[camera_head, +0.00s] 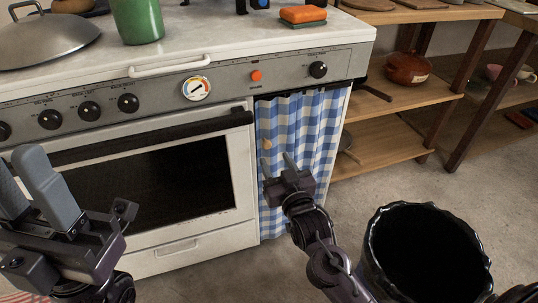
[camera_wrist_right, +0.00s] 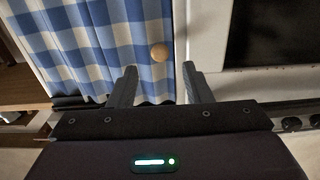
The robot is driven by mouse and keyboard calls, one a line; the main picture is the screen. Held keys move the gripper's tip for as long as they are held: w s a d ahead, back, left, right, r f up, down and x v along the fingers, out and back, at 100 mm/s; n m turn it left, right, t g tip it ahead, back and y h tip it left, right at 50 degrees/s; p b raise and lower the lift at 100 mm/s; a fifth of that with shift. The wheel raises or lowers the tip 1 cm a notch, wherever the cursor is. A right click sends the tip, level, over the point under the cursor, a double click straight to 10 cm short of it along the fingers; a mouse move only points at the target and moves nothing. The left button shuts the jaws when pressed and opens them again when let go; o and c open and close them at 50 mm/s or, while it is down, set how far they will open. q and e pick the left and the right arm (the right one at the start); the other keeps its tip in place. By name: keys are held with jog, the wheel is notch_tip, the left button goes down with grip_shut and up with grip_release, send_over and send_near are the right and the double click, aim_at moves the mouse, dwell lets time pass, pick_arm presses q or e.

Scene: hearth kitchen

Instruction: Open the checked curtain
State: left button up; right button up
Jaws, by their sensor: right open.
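The blue-and-white checked curtain (camera_head: 308,127) hangs closed across the compartment to the right of the oven. A small round wooden knob (camera_head: 267,143) sits at its left edge; the knob (camera_wrist_right: 159,51) also shows in the right wrist view, beside the white oven frame. My right gripper (camera_head: 277,163) is open and empty in front of the curtain, its fingertips just below the knob in the head view. In the right wrist view the knob appears between and beyond the two fingers, apart from them. My left gripper (camera_head: 17,160) is open and empty in front of the oven.
The oven (camera_head: 160,185) with its handle and dials fills the left. A pot lid (camera_head: 45,40), a green container (camera_head: 137,18) and a sponge (camera_head: 302,15) are on the counter. A black bin (camera_head: 372,255) stands lower right. Wooden shelves (camera_head: 400,150) are right of the curtain.

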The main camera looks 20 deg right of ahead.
aim_at(268, 146)
jog(key=w+b, duration=0.1)
jog(key=w, duration=0.5)
jog(key=shift+a, duration=0.1)
jog(key=shift+c, duration=0.3)
grip_shut()
